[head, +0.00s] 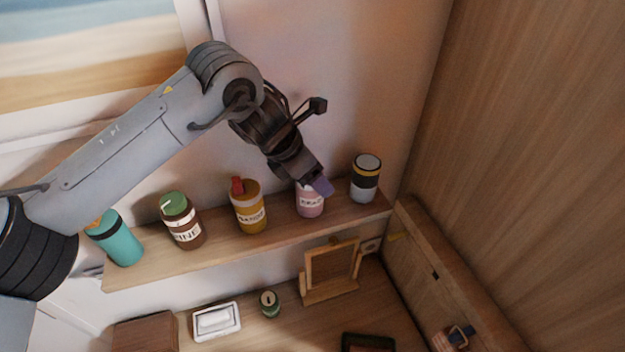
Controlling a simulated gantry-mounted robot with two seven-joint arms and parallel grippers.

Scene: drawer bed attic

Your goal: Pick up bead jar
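The bead jar (310,206) is pink with a white label, partly legible, and stands upright on the wooden shelf (235,246) between a mustard jar and a dark-topped jar. My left arm reaches in from the left, and its gripper (318,183) is at the top of the bead jar, covering most of its lid. A small purple piece shows at the gripper's tip; I cannot tell whether it is the lid or a finger pad. The fingers overlap in this view, so I cannot tell whether they grip the jar. My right gripper is not in view.
A brown jar (186,226) and teal bottle (122,243) stand farther left. A wooden frame stand (331,272) is below the shelf; a wood wall (510,150) rises right.

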